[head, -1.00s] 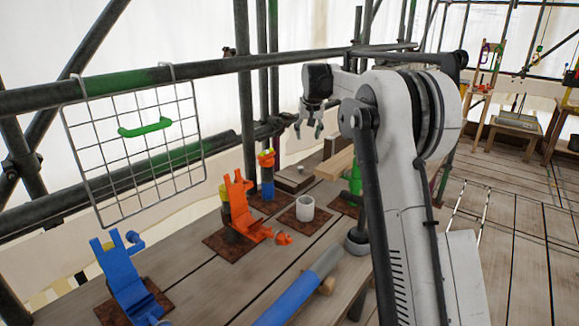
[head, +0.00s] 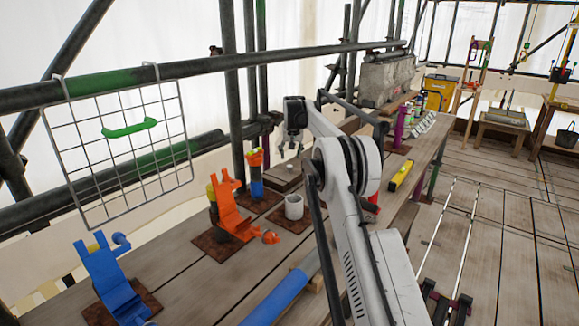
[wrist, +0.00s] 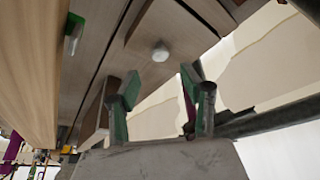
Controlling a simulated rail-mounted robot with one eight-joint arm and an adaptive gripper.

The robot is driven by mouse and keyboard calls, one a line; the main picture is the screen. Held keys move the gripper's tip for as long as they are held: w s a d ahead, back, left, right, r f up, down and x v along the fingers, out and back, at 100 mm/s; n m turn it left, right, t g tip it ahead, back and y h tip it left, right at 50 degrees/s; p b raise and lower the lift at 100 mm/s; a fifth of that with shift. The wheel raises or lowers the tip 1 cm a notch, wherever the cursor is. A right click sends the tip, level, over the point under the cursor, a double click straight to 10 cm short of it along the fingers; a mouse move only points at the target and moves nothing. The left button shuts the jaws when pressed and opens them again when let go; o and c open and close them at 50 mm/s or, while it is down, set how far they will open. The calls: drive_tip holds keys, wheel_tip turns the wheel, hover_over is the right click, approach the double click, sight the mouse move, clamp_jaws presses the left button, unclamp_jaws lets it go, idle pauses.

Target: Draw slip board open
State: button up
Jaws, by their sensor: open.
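A board with a small round white knob (wrist: 160,51) shows in the wrist view; I take it for the slip board (wrist: 178,28). In the head view a low brown wooden box (head: 284,178) on the bench, behind the white cup, seems to be the same place. My gripper (head: 289,147) is open and empty above and near this box. In the wrist view its two green-edged fingers (wrist: 159,88) stand apart, with the knob beyond them, not between them. No contact shows. How far the board is out I cannot tell.
A white cup (head: 294,207), an orange bracket (head: 232,214) and a blue bracket (head: 110,278) stand on the bench. A wire rack (head: 125,150) hangs from a pipe at left. A blue-grey tube (head: 280,298) lies in front. A yellow level (head: 401,175) lies at right.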

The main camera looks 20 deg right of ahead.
sight(290, 166)
drive_tip(key=x, duration=0.7)
drive_tip(key=shift+f, duration=0.15)
clamp_jaws()
